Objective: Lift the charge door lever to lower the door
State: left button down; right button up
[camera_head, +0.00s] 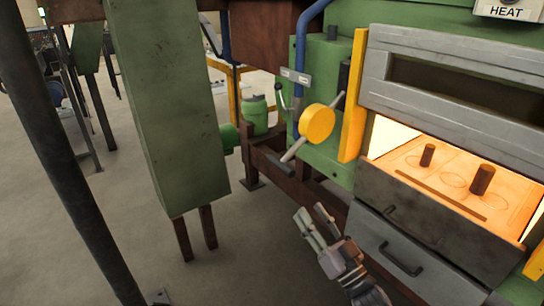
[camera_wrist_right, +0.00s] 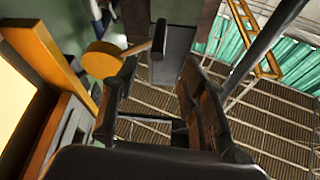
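The charge door lever is a grey bar on a round yellow hub (camera_head: 317,123) at the left of the furnace. The bar slants, with its lower-left end (camera_head: 291,152) down and its other end up right. In the wrist view the yellow hub (camera_wrist_right: 103,62) and the bar's dark end (camera_wrist_right: 160,38) show past the fingertips. My right gripper (camera_head: 311,210) is open and empty, below the lever and apart from it in the head view. Its spread fingers (camera_wrist_right: 155,80) show in the wrist view. A grey slotted panel (camera_head: 450,110), apparently the door, stands above the glowing opening. My left gripper is out of view.
Two dark billets (camera_head: 482,180) stand on the glowing hearth. A yellow upright bar (camera_head: 354,95) stands between the lever and the opening. A brown frame beam (camera_head: 268,160) runs below the lever. A drawer with a handle (camera_head: 400,260) is below the hearth.

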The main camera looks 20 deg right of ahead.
aim_at(279, 162)
jog(key=p+x, duration=0.1)
jog(key=x, duration=1.5)
jog(key=shift+w+a+p, duration=0.15)
jog(key=shift+w+p, duration=0.2)
grip_shut()
jog(key=shift+r, duration=0.1)
